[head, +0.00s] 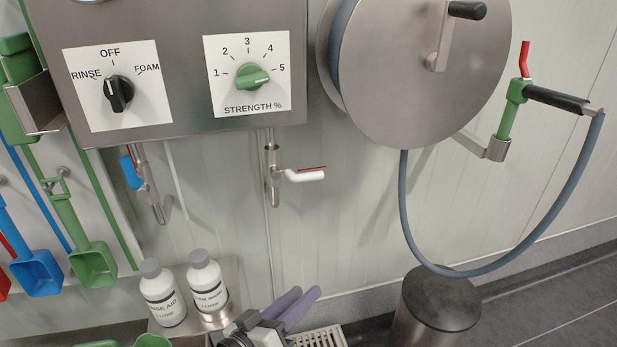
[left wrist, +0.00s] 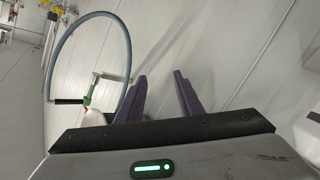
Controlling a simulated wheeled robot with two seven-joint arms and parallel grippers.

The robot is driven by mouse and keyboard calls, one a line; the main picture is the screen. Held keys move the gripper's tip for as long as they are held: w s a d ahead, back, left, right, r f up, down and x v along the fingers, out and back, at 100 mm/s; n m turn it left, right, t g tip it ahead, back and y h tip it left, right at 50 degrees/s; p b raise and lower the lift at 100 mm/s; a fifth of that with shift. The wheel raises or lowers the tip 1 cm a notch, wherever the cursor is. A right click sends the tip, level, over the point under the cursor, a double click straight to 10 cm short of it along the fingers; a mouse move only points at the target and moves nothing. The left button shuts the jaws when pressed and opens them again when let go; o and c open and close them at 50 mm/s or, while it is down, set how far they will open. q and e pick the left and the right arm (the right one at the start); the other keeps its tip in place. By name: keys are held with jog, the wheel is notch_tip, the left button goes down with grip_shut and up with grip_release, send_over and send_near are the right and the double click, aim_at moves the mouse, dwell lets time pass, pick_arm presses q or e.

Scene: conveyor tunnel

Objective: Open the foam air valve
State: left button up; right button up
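Two small valves hang under the steel control panel (head: 180,30) in the head view. One has a white lever (head: 305,175) with a red stripe, pointing right, nearly level. The other has a blue handle (head: 130,171) beside its pipe, pointing up. No label shows which is the foam air valve. My left gripper (head: 311,292), with purple fingers, is at the bottom of the head view, well below the white lever and touching nothing visible. In the left wrist view its fingers (left wrist: 162,84) stand apart with nothing between them. My right gripper is out of view.
Two white bottles (head: 208,283) stand on a shelf left of my left gripper. A hose reel (head: 420,70) with a drooping blue hose (head: 545,235) is at right, above a dark-topped cylinder (head: 440,298). Green and blue scoops (head: 92,264) hang at left. The wall below the white lever is clear.

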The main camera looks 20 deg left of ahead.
aim_at(299, 175)
pick_arm(q)
jog(key=w+a+r+n+t+h+b, duration=0.1)
jog(key=w+a+r+n+t+b, duration=0.15)
jog(key=w+r, duration=0.4)
jog(key=w+a+r+n+t+b, duration=0.1)
jog(key=w+a+r+n+t, duration=0.2)
jog(key=r, duration=0.7)
jog(key=w+d+r+t, duration=0.1)
jog(key=w+d+r, duration=0.3)
jog(key=w, duration=0.4)
jog(key=shift+w+r, duration=0.15)
jog(key=shift+w, duration=0.2)
jog(key=shift+n, duration=0.25)
jog(key=shift+c, duration=0.4)
grip_shut()
